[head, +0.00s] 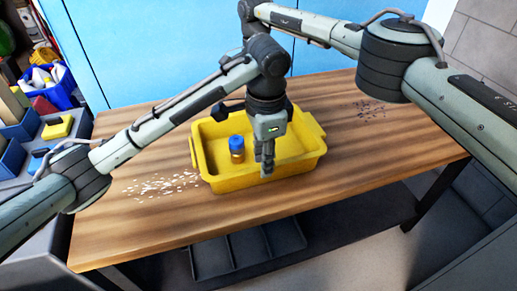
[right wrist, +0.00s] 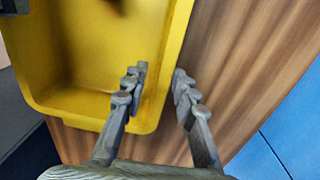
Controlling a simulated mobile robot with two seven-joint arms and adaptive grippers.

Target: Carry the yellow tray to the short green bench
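The yellow tray (head: 300,170) sits on a wooden table, with a blue-capped amber bottle (head: 237,150) upright inside it. My left gripper (head: 266,168) points down at the tray's near wall. Its fingers look close together, and I cannot tell whether they grip the rim. In the right wrist view, my right gripper (right wrist: 158,88) is open at the tray's wall (right wrist: 160,60), one finger over the inside and one outside above the wood. No green bench shows.
The wooden table (head: 350,165) has white bits (head: 160,184) scattered left of the tray and dark bits (head: 369,107) at the back right. A dark slotted rack (head: 245,250) lies below the near edge. Blue bins (head: 62,88) stand at the left. Blue panels (head: 130,50) are behind.

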